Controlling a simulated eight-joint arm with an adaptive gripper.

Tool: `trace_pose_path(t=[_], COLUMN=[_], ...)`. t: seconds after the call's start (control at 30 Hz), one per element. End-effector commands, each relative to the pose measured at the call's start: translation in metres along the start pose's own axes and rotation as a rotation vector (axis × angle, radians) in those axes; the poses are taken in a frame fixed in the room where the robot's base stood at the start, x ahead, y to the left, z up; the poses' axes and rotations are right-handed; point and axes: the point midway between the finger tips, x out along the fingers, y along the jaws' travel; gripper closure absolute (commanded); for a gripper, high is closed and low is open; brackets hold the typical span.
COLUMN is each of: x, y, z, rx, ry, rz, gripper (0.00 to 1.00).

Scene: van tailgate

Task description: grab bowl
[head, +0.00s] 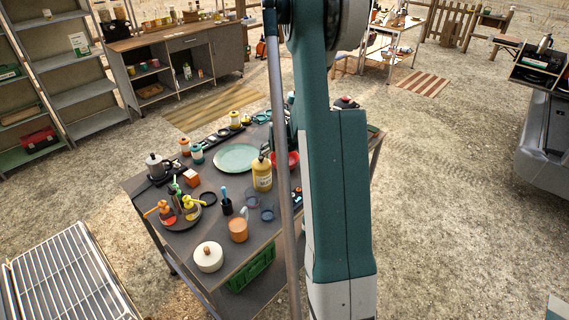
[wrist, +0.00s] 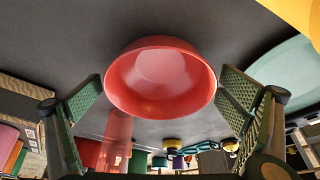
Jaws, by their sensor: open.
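A red bowl (wrist: 160,78) sits on the dark table top in the wrist view, its open side facing the camera. In the head view the bowl (head: 291,160) shows only in part, just left of my arm, which hides the rest. My gripper (wrist: 162,105) is open in the wrist view, with one green padded finger on each side of the bowl. The fingers look apart from the rim, and nothing is held. In the head view my gripper is hidden behind my arm.
A pale green plate (head: 237,157) and a yellow bottle (head: 262,175) stand close left of the bowl. A white lidded pot (head: 208,257), an orange cup (head: 238,230) and several jars crowd the table (head: 185,245). Shelves (head: 75,75) stand far left.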

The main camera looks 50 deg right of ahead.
Motion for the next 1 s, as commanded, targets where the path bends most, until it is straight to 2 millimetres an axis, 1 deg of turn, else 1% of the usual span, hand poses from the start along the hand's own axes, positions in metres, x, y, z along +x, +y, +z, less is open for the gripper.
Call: trace_pose_path(t=[0.13, 0.3, 0.37, 0.77, 0.87, 1.0], x=[0.0, 0.0, 0.0, -0.003, -0.008, -0.02], y=[0.0, 0.0, 0.0, 0.0, 0.0, 0.0], z=[0.0, 0.0, 0.0, -0.001, -0.003, -0.008], rx=[0.0, 0.0, 0.0, 0.0, 0.0, 0.0], ry=[0.0, 0.0, 0.0, 0.0, 0.0, 0.0], rz=[0.0, 0.0, 0.0, 0.0, 0.0, 0.0], gripper=[0.03, 0.26, 0.33, 0.33, 0.33, 0.33])
